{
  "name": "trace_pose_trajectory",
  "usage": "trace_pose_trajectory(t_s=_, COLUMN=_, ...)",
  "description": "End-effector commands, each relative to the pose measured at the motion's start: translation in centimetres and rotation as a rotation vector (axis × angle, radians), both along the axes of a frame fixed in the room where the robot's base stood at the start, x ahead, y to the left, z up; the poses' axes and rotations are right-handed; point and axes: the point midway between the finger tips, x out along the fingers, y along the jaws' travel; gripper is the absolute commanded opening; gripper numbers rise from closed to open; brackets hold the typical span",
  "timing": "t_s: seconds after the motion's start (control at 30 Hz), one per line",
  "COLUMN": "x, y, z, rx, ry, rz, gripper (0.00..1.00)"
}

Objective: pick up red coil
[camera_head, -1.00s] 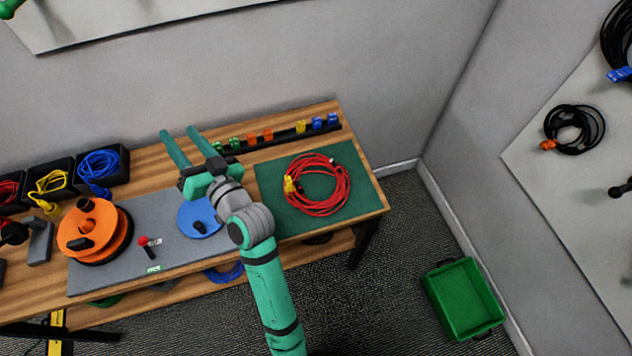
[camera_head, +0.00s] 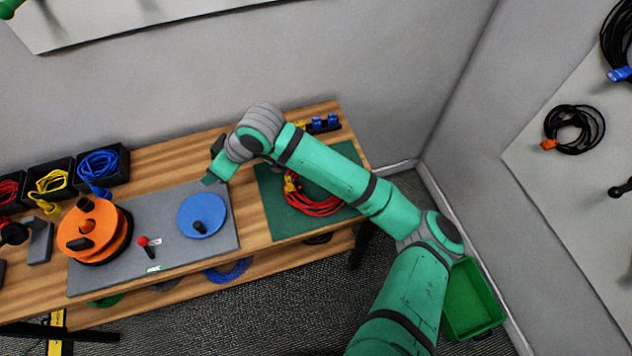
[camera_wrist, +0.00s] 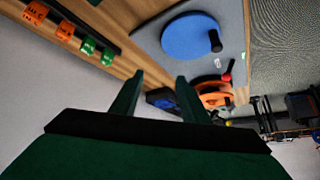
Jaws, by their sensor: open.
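The red coil (camera_head: 316,206) lies on the green mat (camera_head: 283,222) at the right end of the bench. It has a yellow tag or connector (camera_head: 291,184) on its left side. My arm crosses above it and hides its upper and right parts. The red coil is not in the wrist view.
A blue disc (camera_head: 202,214) and an orange reel (camera_head: 92,232) stand on the grey mat (camera_head: 165,255). Black bins (camera_head: 103,165) with cables line the back left. A green crate (camera_head: 470,300) is on the floor at right. Coloured clips (camera_wrist: 64,31) show in the wrist view.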

Motion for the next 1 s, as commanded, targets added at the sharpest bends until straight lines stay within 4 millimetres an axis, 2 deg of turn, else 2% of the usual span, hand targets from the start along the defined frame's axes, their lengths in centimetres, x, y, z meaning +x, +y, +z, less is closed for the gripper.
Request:
trace_pose_trajectory(t_s=0.03, x=0.3, y=-2.5, z=-0.9, rx=-0.087, ry=0.014, rz=0.0, gripper=0.41)
trace_pose_trajectory(t_s=0.2, x=0.2, y=-10.9, z=-3.3, rx=-0.346, ry=0.089, rz=-0.011, gripper=0.41)
trace_pose_trajectory(t_s=0.3, x=0.0, y=-15.2, z=-3.9, rx=-0.467, ry=0.134, rz=-0.026, gripper=0.41)
trace_pose_trajectory(t_s=0.43, x=-0.4, y=-19.3, z=-4.1, rx=-0.573, ry=0.176, rz=-0.043, gripper=0.41)
trace_pose_trajectory(t_s=0.5, x=-0.5, y=-20.6, z=-4.1, rx=-0.607, ry=0.19, rz=-0.05, gripper=0.41)
trace_pose_trajectory(t_s=0.6, x=-0.7, y=-21.5, z=-4.5, rx=-0.63, ry=0.203, rz=-0.055, gripper=0.41)
trace_pose_trajectory(t_s=0.9, x=-0.7, y=-21.5, z=-8.6, rx=-0.632, ry=0.205, rz=-0.054, gripper=0.41)
trace_pose_trajectory(t_s=1.0, x=-0.7, y=-21.5, z=-9.4, rx=-0.631, ry=0.204, rz=-0.054, gripper=0.41)
